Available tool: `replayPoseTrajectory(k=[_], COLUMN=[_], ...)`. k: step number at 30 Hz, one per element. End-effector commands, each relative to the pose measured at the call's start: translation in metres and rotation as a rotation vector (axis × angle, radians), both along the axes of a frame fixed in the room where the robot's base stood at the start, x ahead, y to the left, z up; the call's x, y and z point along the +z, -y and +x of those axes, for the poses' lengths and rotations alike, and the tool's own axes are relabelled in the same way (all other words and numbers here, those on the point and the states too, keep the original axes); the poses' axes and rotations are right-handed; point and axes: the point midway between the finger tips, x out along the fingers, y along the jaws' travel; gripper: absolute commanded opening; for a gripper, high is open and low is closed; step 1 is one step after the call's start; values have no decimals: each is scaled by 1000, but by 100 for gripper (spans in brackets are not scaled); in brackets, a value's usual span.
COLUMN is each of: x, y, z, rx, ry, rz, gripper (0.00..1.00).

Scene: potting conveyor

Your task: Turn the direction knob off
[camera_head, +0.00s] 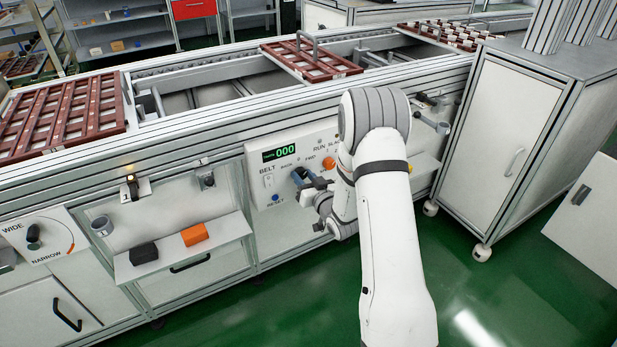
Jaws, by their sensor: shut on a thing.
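The control panel (262,185) is on the front of the conveyor, with a green display (285,153) reading 000. The words BACK and FWD mark the place of the direction knob. My gripper (299,176) is at that place, just below these words, shut on the direction knob. The fingers cover the knob, so its pointer and setting cannot be read. My white arm comes from the lower right and hides the right part of the panel.
An orange-red round control (328,163) sits close to the right of my gripper. A belt switch (268,181) and a blue reset button (276,198) are on the left. A shelf (150,262) juts out further left; a cabinet (510,125) stands at right.

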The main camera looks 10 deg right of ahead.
Motion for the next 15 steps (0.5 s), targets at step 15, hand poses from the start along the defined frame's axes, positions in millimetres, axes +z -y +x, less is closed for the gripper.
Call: replayPoseTrajectory(k=[15], x=[-4], y=[5], z=[1], rx=[-12], ry=[46], rz=[-139], gripper=[11])
